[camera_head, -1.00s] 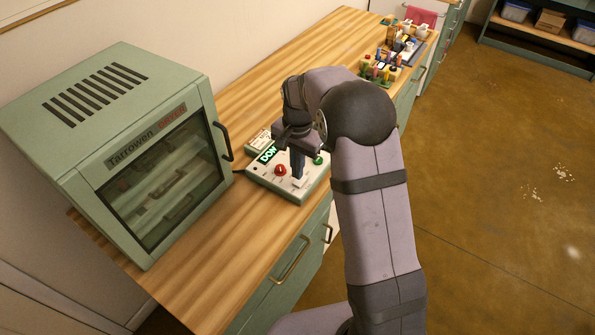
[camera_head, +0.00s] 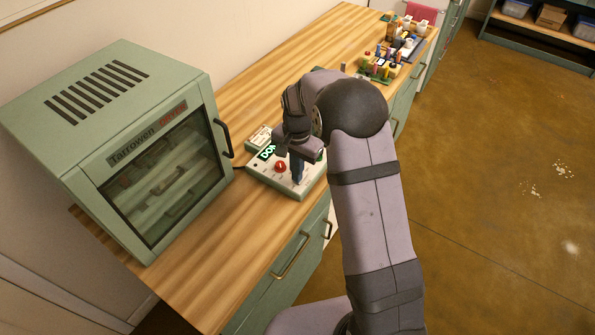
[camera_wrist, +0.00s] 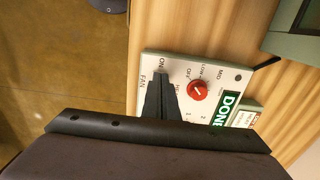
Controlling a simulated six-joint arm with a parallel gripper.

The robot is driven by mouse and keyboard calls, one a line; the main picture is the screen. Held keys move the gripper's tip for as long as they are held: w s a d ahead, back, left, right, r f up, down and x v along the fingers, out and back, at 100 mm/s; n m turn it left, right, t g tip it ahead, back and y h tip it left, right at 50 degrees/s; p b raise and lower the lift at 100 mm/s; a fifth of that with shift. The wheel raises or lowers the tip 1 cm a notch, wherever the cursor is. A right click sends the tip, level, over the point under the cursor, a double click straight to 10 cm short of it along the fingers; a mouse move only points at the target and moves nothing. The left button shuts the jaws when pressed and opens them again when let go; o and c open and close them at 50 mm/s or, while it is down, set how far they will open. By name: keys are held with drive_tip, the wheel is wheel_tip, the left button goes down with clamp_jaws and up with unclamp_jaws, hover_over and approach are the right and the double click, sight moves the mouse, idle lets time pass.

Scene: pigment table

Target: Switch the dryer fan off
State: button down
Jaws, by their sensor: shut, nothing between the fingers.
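The pale control box (camera_head: 262,178) sits on the bench beside the green dryer cabinet (camera_head: 150,165). It has a red knob (camera_head: 280,167), also in the wrist view (camera_wrist: 197,90), and a lit green display (camera_wrist: 227,107) reading DONE. The words FAN and ON show on the panel (camera_wrist: 211,69) near my fingertips. My gripper (camera_head: 297,181) is shut and empty, pointing down over the panel, beside the knob; its dark fingers also show in the wrist view (camera_wrist: 163,80). They cover the fan switch area, so I cannot see the switch's position or tell whether they touch it.
A small pale box (camera_head: 257,137) lies behind the control box. The dryer's door handle (camera_head: 223,138) sticks out toward the panel. Bottles and small items stand on a tray (camera_head: 376,72) at the bench's far end. The bench front left (camera_head: 190,285) is clear.

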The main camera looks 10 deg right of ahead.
drive_tip(key=shift+d+f, duration=0.15)
drive_tip(key=shift+f, duration=0.05)
drive_tip(key=shift+w+d+r+p, duration=0.15)
drive_tip(key=shift+w+d+p, duration=0.25)
drive_tip(key=shift+w+d, duration=0.1)
drive_tip(key=shift+w+r, duration=0.1)
drive_tip(key=shift+r, duration=0.1)
drive_tip(key=shift+a+r+p, duration=0.1)
drive_tip(key=shift+r+p, duration=0.45)
wheel_tip(320, 180, up, 13)
drive_tip(key=b, duration=0.1)
drive_tip(key=shift+f, duration=0.15)
drive_tip(key=shift+a+f+b, duration=0.1)
drive_tip(key=shift+f+b, duration=0.1)
drive_tip(key=shift+b, duration=0.35)
